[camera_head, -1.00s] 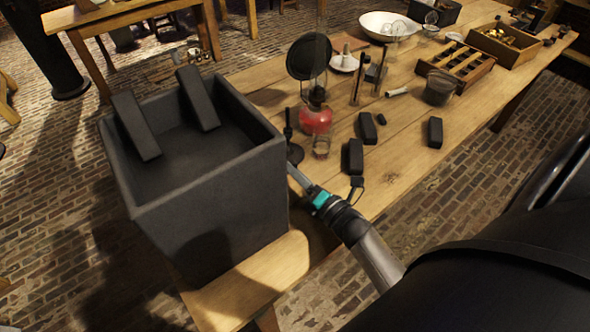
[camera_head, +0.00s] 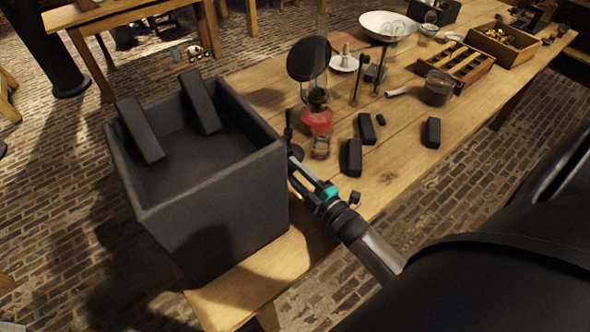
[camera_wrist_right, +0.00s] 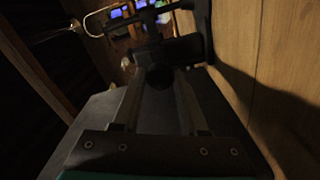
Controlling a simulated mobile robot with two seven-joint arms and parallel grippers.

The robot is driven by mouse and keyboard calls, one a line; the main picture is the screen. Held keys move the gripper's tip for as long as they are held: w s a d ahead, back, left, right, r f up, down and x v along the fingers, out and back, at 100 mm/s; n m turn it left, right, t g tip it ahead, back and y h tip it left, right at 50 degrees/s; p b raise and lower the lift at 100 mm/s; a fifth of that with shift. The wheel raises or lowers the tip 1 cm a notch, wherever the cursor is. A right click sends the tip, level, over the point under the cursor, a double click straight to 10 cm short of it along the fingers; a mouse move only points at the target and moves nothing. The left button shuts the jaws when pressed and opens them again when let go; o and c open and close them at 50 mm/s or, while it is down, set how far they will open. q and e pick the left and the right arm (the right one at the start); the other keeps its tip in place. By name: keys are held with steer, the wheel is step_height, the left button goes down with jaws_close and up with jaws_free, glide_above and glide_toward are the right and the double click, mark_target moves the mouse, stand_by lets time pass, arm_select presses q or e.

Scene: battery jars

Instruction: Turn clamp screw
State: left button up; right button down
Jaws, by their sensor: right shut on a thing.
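My right gripper (camera_head: 294,165) reaches in from the lower right, beside the right wall of the grey box. Its fingers are shut on a small dark thing at the box's far right corner, which looks like the clamp screw. In the right wrist view the clamp screw (camera_wrist_right: 160,77) shows as a dark round end between the fingers (camera_wrist_right: 160,95). Dark clamp parts stand beyond it, too dim to tell apart. A thin black stand (camera_head: 288,128) rises just behind the fingertips in the head view. My left gripper is not in view.
A red lamp (camera_head: 316,120) and several black blocks (camera_head: 366,128) stand on the wooden table (camera_head: 400,165). The table's front right part is bare.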

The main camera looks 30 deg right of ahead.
steer(key=m+p, duration=0.1)
steer(key=m, duration=0.5)
steer(key=shift+m, duration=0.4)
stand_by(0.4)
steer(key=shift+c, duration=2.2)
jaws_free()
steer(key=s, duration=1)
steer(key=s+d, duration=0.1)
steer(key=s, duration=0.4)
steer(key=shift+s+d+p, duration=0.1)
steer(key=shift+s+p, duration=0.05)
steer(key=shift+p, duration=0.25)
